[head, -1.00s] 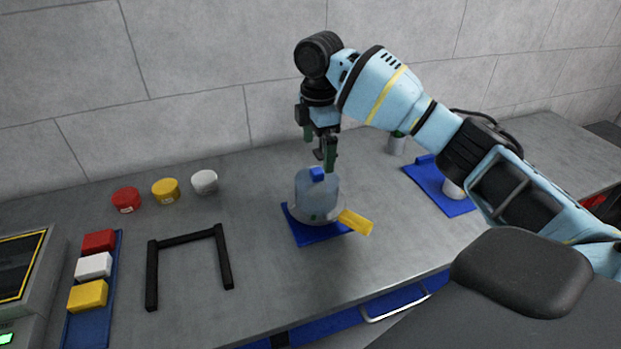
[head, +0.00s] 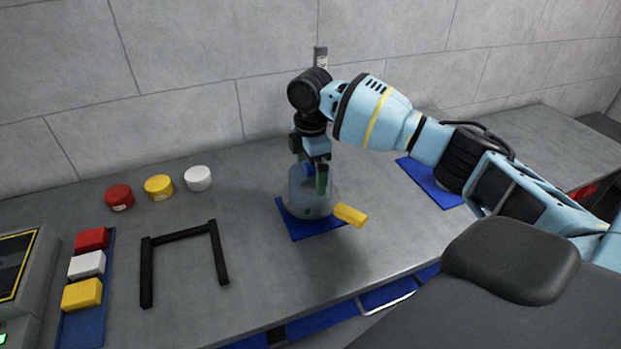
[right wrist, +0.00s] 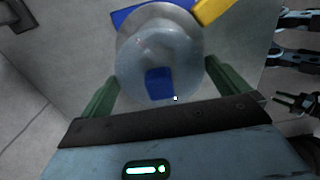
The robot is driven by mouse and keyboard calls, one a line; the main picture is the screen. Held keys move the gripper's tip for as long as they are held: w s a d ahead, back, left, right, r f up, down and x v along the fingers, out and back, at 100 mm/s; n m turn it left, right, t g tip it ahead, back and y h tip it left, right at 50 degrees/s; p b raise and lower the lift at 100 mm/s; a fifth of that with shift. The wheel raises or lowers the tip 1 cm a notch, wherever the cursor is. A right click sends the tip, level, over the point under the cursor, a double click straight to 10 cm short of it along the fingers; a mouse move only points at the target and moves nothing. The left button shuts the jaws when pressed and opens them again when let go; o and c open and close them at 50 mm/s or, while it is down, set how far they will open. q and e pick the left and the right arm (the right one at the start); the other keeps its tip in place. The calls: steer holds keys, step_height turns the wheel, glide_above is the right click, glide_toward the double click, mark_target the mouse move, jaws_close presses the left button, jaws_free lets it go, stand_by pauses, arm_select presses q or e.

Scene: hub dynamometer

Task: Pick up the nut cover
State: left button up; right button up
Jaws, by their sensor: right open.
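The nut cover, taken here as the translucent dome (head: 299,190) with a blue knob on top (right wrist: 159,83), stands upright on a blue mat (head: 301,229). My right gripper (head: 316,183) points down from above and is open at the dome's top. In the right wrist view its two green fingers stand apart, one on each side of the blue knob, with gaps between them and the knob. A yellow piece (head: 350,215) sticks out beside the dome's base. My left gripper does not show in the head view; dark parts at the right wrist view's right edge are unclear.
Red (head: 119,197), yellow (head: 159,187) and white (head: 198,178) round caps stand at the back left. A black frame (head: 182,234) lies in front of them. A blue tray (head: 85,329) holds coloured blocks. Another blue mat (head: 430,182) lies right, partly behind my arm.

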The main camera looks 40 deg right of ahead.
steer(key=c, duration=0.6)
step_height(320, 180, up, 10)
steer(key=shift+r, duration=0.1)
steer(key=shift+c, duration=0.2)
